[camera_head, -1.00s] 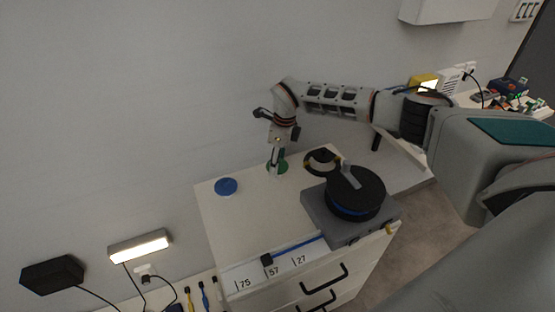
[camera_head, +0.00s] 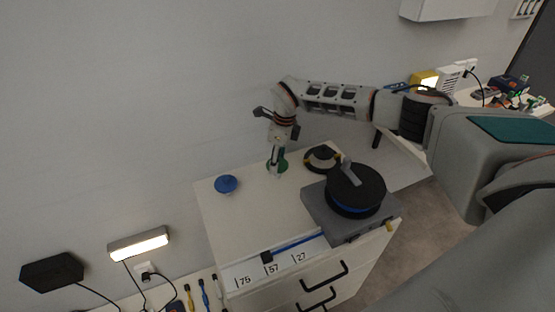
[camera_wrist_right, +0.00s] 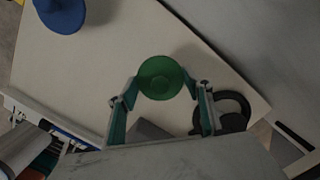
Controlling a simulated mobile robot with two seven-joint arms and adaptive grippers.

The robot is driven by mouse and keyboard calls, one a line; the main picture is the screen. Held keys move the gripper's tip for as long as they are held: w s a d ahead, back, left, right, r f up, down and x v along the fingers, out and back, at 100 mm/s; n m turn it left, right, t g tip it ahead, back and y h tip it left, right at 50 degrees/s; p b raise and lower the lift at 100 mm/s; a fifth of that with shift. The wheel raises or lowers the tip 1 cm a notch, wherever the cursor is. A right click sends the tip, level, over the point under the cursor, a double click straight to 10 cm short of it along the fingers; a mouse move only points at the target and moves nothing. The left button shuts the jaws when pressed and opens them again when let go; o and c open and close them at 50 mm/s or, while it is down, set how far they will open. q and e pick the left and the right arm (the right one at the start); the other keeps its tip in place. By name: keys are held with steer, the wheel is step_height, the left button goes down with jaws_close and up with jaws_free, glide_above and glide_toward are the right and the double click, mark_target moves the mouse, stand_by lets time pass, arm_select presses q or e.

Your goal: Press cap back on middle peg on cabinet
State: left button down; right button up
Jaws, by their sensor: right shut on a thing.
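The green round cap (camera_wrist_right: 160,77) is between the two fingertips of my right gripper (camera_wrist_right: 161,88) in the right wrist view, which is shut on it. In the head view the green cap (camera_head: 279,165) is at the back of the white cabinet top (camera_head: 250,215), under my right gripper (camera_head: 276,160). The gripper points down. The peg is hidden, so I cannot tell whether the cap is seated on it. A blue cap (camera_head: 226,184) stands to the left and a black round cap (camera_head: 322,158) to the right. My left gripper is not in view.
A grey box with a black round top and lever (camera_head: 356,190) takes up the cabinet's front right. A blue bar with a black end (camera_head: 290,246) lies along the front edge, above number labels. The top's left front is clear. The wall is close behind.

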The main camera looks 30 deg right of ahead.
steer(key=shift+f, duration=0.5)
steer(key=o, duration=1)
steer(key=o, duration=0.9)
steer(key=shift+r, duration=0.1)
